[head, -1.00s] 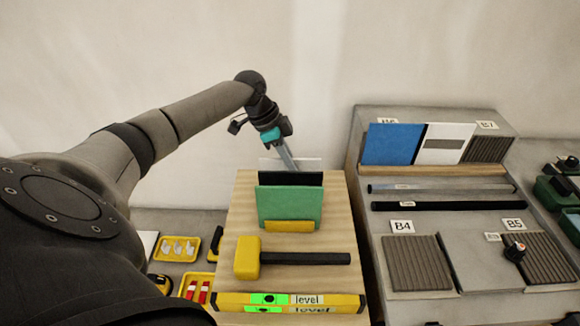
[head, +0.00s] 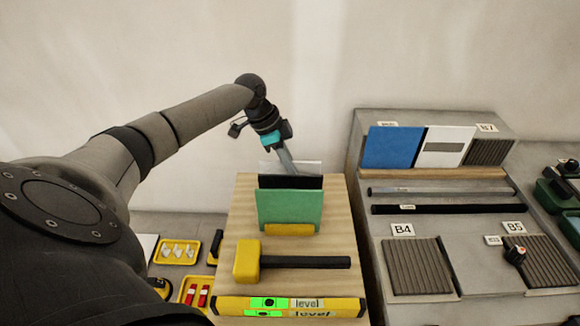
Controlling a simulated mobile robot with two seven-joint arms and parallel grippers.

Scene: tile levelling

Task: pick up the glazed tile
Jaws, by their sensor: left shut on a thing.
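A holder with a yellow front foot (head: 290,230) stands on the wooden board (head: 240,212). Upright in it are a green tile (head: 289,209) in front, a black tile (head: 291,182) behind it and a pale tile (head: 308,168) at the back. Only the top edge of the pale tile shows. I cannot tell by looks which one is the glazed tile. My left gripper (head: 287,166) reaches down from behind and is shut on the pale tile at its top edge. Its fingertips are partly hidden by the tiles. My right gripper is not in view.
A yellow-headed mallet (head: 247,261) and a yellow level (head: 344,306) lie in front of the holder. To the right, a grey rack holds a blue tile (head: 392,147), a white tile (head: 459,146) and bars. Small yellow trays (head: 176,252) stand at left.

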